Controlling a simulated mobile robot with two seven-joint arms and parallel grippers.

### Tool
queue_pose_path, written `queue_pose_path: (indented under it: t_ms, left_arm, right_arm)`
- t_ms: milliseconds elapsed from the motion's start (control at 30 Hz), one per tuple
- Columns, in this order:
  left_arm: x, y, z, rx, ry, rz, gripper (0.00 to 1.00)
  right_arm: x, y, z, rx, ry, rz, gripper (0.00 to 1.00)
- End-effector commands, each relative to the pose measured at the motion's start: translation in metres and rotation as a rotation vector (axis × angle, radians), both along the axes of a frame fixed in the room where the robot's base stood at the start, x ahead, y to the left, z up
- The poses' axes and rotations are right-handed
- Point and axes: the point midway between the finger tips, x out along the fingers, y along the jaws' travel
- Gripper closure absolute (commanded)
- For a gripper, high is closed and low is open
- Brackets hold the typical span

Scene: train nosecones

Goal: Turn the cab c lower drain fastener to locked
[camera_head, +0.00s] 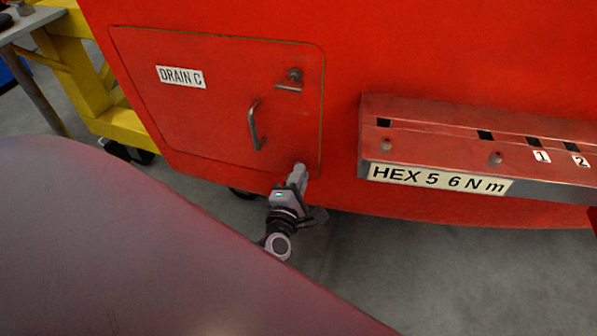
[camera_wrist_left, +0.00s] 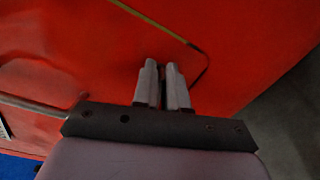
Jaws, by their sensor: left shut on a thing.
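The red drain C panel (camera_head: 215,105) has a white label "DRAIN C" (camera_head: 181,77) and a grey bar handle (camera_head: 254,125). An upper fastener (camera_head: 294,76) with a small flat tab shows near its upper right corner. My left gripper (camera_head: 299,172) is at the panel's lower right corner, its fingers pointing at the red face. In the left wrist view, the fingers (camera_wrist_left: 162,84) are close together, near the panel's seam. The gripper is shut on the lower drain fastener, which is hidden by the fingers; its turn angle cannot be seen. My right gripper is not in view.
A red ledge (camera_head: 480,135) with slots, a "HEX 5 6 Nm" label (camera_head: 438,180) and tags 1 and 2 juts out to the right of the panel. A yellow frame (camera_head: 75,70) stands at the left. Grey floor (camera_head: 400,265) is clear below the ledge.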

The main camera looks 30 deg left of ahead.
Motion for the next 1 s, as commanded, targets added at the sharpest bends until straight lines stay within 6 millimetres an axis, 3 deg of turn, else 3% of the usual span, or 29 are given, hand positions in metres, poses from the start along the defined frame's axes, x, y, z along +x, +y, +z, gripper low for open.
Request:
queue_pose_path:
  t_ms: [500,1000]
  left_arm:
    - [0.0002,-0.0007,-0.0035,0.301,0.098,0.001,1.00]
    - [0.0003,-0.0005,-0.0045,0.351,0.113,0.000,1.00]
  right_arm:
    - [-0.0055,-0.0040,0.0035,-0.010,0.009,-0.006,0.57]
    - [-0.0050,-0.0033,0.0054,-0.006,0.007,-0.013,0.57]
